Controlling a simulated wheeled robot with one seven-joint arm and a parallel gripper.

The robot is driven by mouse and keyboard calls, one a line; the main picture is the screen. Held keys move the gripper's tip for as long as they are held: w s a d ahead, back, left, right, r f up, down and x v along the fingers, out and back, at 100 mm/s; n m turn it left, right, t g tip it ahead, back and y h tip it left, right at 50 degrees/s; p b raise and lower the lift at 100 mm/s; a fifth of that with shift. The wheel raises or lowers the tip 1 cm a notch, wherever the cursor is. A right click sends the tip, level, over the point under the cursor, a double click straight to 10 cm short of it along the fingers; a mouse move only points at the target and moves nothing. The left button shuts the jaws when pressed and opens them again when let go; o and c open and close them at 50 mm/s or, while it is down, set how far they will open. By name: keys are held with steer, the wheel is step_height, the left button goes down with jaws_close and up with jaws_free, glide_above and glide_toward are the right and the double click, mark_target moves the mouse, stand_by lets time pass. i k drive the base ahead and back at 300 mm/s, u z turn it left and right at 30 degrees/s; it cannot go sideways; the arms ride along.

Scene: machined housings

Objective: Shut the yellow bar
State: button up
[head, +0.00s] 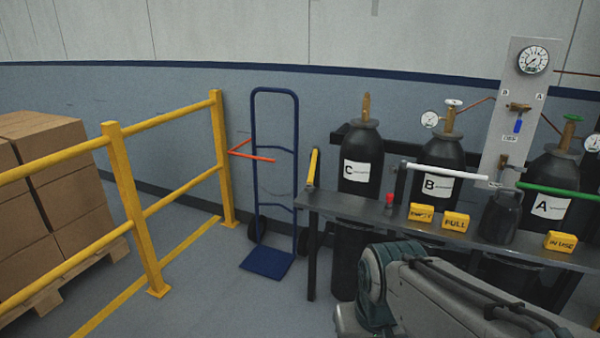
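The yellow bar (314,167) is a short bar at the left end of the metal bench, beside the black cylinder labelled C (359,150). It looks strongly foreshortened and does not lie across cylinder C. A dark post or hinge shows at its lower end. A white bar (445,172) lies across the cylinder labelled B (434,200), and a green bar (560,191) lies across the cylinder labelled A (545,222). My arm shows at the lower right, in front of the bench, but my gripper is out of view.
The bench (345,207) holds a red knob (389,201), several yellow tags and a dark flask-like container (502,218). A blue hand truck (265,262) stands left, near an orange-red bar (253,157). Yellow railings (140,220) fence off stacked boxes (60,185). Floor before the truck is clear.

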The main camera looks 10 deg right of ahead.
mark_target(309, 188)
steer(key=k, duration=0.5)
steer(key=u, duration=0.7)
steer(key=i, duration=1.3)
steer(key=z, duration=0.05)
